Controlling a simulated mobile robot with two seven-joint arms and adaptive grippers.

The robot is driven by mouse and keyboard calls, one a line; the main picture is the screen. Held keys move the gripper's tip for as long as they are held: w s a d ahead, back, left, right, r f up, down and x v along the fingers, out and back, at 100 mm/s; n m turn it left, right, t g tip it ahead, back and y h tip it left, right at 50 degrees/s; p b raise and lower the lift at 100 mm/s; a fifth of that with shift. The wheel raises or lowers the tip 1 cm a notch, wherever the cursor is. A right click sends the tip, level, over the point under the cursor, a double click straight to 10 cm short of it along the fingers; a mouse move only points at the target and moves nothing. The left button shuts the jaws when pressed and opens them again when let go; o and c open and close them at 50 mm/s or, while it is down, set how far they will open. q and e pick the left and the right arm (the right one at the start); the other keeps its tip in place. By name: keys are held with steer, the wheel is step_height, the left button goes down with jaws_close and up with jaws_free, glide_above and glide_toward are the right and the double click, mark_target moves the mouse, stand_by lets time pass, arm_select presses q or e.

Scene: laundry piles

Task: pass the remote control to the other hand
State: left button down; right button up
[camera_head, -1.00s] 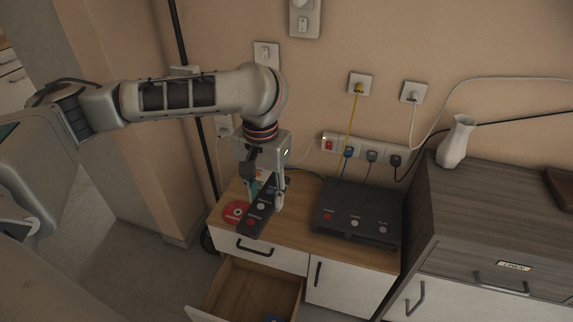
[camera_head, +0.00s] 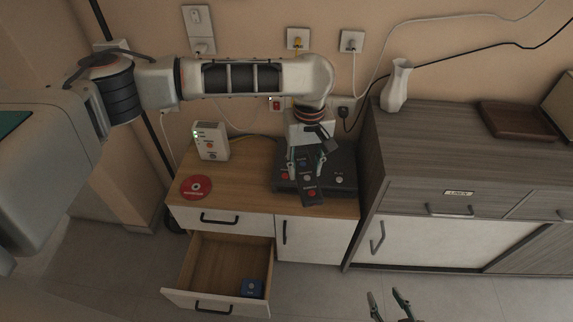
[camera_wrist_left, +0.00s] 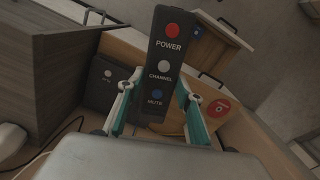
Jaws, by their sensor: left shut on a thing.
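The remote control (camera_head: 311,187) is a dark bar with red, white and blue buttons. My left gripper (camera_head: 306,165) is shut on it and holds it in front of and over the dark box on the wooden-topped cabinet. In the left wrist view, the remote control (camera_wrist_left: 161,62) lies between the two teal-edged fingers (camera_wrist_left: 156,97), with POWER, CHANNEL and MUTE labels showing. My right gripper (camera_head: 391,300) shows at the bottom edge of the head view, its two fingers apart and empty, well below and to the right of the remote.
The dark box (camera_head: 287,182), a red disc (camera_head: 196,188) and a white device (camera_head: 211,141) are on the cabinet. Its drawer (camera_head: 218,302) is open with a blue item (camera_head: 252,288) inside. A grey sideboard (camera_head: 440,150) with a white vase (camera_head: 397,86) stands right. Floor between is clear.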

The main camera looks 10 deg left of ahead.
arm_select(q)
steer(key=shift+w+d+f, duration=0.1)
steer(key=shift+w+d, duration=0.05)
steer(key=shift+d, duration=0.1)
arm_select(e)
steer(key=o, duration=0.5)
steer(key=shift+c, duration=0.2)
arm_select(q)
steer(key=shift+d, duration=0.1)
arm_select(e)
steer(key=n+t+y, duration=0.2)
steer(key=n+y, duration=0.1)
steer(key=n, duration=3.2)
glide_toward(315, 204)
steer(key=s+r, duration=0.1)
steer(key=s, duration=0.2)
steer(key=n, duration=0.1)
steer(key=shift+h, duration=0.3)
steer(key=x, duration=1.1)
steer(key=shift+w+d+r, duration=0.2)
steer(key=shift+w, duration=0.25)
